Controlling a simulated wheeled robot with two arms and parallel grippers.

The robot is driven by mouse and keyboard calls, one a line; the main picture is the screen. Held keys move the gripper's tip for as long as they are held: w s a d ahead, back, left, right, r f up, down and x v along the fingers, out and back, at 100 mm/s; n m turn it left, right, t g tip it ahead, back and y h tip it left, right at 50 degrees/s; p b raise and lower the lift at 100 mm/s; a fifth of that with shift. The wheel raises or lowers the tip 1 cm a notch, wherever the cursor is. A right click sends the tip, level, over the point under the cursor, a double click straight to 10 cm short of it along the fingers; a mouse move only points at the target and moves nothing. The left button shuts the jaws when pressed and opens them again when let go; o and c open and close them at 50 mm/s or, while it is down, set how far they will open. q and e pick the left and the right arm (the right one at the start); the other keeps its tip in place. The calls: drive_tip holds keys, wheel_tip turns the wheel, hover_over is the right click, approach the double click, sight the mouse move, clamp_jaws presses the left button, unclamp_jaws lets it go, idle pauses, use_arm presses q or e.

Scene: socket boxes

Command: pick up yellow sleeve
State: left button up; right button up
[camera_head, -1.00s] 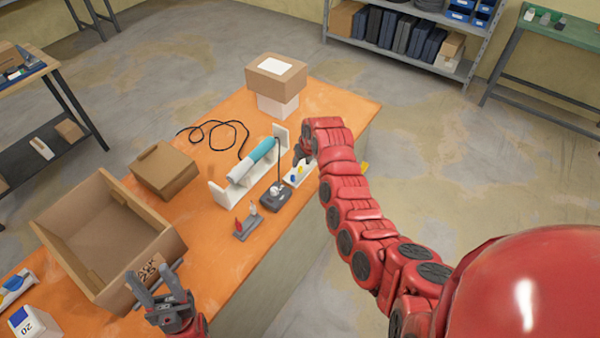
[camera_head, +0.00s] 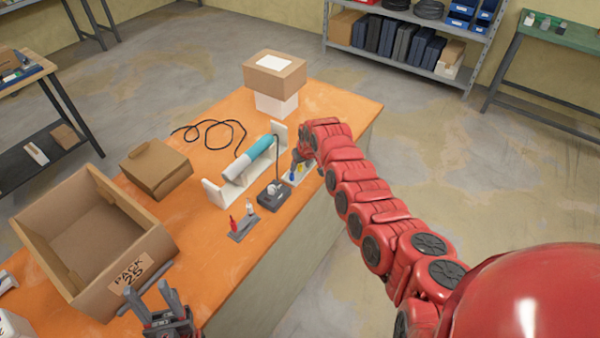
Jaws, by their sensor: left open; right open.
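A small yellow piece (camera_head: 299,168), likely the yellow sleeve, stands on a small pale holder (camera_head: 305,174) near the right edge of the orange table, with a blue piece (camera_head: 292,177) beside it. My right gripper (camera_head: 297,158) is at the end of the red arm, just behind and above the yellow piece. Its fingers are small and partly hidden by the arm, and I see nothing held in them. My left gripper (camera_head: 153,300) is open and empty at the table's front edge, by the open carton.
An open carton (camera_head: 150,268) marked PACK 25 stands at left, with a closed box (camera_head: 155,170) behind it. A teal-and-white tool (camera_head: 250,158) rests in a white cradle. A grey stand (camera_head: 243,228) holds red and white pieces. Stacked boxes (camera_head: 275,75) stand at the back.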

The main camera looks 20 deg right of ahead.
drive_tip(key=shift+r, duration=0.15)
drive_tip(key=shift+c, duration=0.9)
clamp_jaws()
drive_tip(key=shift+r, duration=0.1)
